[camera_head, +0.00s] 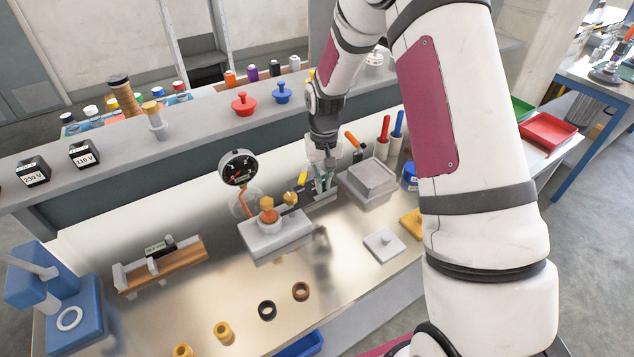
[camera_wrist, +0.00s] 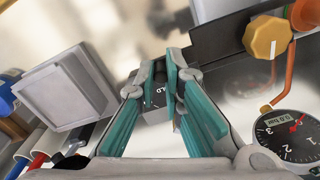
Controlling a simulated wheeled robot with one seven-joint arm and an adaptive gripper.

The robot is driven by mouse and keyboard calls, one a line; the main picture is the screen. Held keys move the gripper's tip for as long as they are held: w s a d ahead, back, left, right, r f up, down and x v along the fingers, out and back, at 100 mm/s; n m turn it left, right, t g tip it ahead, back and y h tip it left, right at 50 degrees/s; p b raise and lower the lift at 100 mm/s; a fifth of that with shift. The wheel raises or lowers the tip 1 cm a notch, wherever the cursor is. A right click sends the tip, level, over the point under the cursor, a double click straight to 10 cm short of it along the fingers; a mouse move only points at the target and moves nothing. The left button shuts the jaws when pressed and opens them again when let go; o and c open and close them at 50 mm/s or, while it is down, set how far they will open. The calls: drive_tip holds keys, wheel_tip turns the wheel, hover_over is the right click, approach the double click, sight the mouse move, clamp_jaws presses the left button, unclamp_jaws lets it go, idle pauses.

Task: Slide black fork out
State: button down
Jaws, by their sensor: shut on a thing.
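My gripper (camera_head: 322,188) points down behind the grey valve block (camera_head: 275,235) and beside a grey lidded box (camera_head: 368,180). In the wrist view, its teal fingers (camera_wrist: 168,82) are nearly closed on a small dark piece with light letters (camera_wrist: 157,97), which I take for the black fork. Only part of it shows; the fingers hide the rest. A dark flat bar (camera_wrist: 215,38) runs from near the fingertips towards an orange knob (camera_wrist: 267,36); I cannot tell whether it belongs to the fork. The fork is not clear in the head view.
Red and blue handled tools (camera_head: 384,128) stand to the right.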

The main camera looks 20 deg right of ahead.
drive_tip(key=shift+d, duration=0.15)
drive_tip(key=c, duration=1.9)
unclamp_jaws()
drive_tip(key=shift+d, duration=0.1)
drive_tip(key=shift+c, duration=0.2)
drive_tip(key=shift+w, duration=0.1)
wheel_tip(320, 180, up, 12)
